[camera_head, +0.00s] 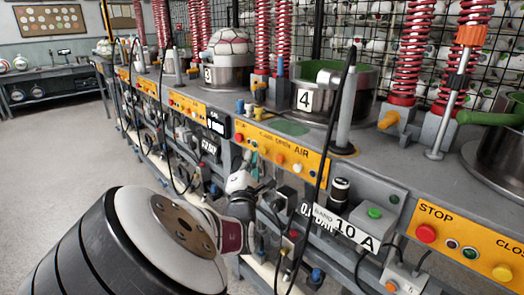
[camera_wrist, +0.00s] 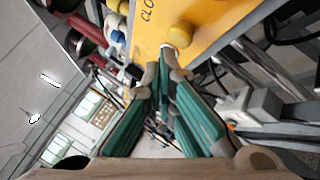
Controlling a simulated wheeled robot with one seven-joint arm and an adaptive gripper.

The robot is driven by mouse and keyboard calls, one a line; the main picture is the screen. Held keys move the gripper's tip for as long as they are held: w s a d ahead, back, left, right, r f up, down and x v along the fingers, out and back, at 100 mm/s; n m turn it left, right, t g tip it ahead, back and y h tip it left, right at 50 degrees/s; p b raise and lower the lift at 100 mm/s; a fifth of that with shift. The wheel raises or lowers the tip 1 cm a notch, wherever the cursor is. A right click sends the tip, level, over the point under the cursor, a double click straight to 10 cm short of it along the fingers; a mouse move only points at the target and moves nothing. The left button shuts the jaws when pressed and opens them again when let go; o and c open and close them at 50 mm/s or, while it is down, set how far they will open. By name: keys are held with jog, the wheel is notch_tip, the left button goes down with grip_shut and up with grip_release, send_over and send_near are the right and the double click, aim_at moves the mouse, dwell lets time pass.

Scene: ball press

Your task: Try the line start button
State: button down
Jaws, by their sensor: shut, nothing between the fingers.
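No label reading "line start" is legible, so I cannot tell which control it is. In the head view a green button (camera_head: 375,213) sits on a grey box beside a 10 A label. Another green button (camera_head: 469,253) is on the yellow STOP panel (camera_head: 450,222) at the right. In the wrist view my gripper (camera_wrist: 163,72) has its green-padded fingers together and empty. Just beyond the fingertips is a yellow button (camera_wrist: 180,33) on a yellow panel (camera_wrist: 210,22) with lettering starting CLO. Whether the tips touch it I cannot tell. I cannot make out the fingers in the head view.
A long grey bench carries ball moulds (camera_head: 228,78), red springs (camera_head: 411,50) and hanging black cables. Another yellow panel (camera_head: 285,152) with buttons is at centre. A red STOP button (camera_head: 426,233) is at the right. Open floor (camera_head: 60,150) lies at the left.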

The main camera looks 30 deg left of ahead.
jog(key=shift+s+a, duration=0.1)
jog(key=shift+s+a+p, duration=0.3)
jog(key=shift+s+p, duration=0.05)
jog(key=shift+s, duration=0.4)
jog(key=shift+s+a+p, duration=0.3)
jog(key=shift+s, duration=0.4)
jog(key=shift+s+a+p, duration=0.3)
jog(key=shift+s+p, duration=0.05)
jog(key=shift+s, duration=0.4)
jog(key=shift+a, duration=0.1)
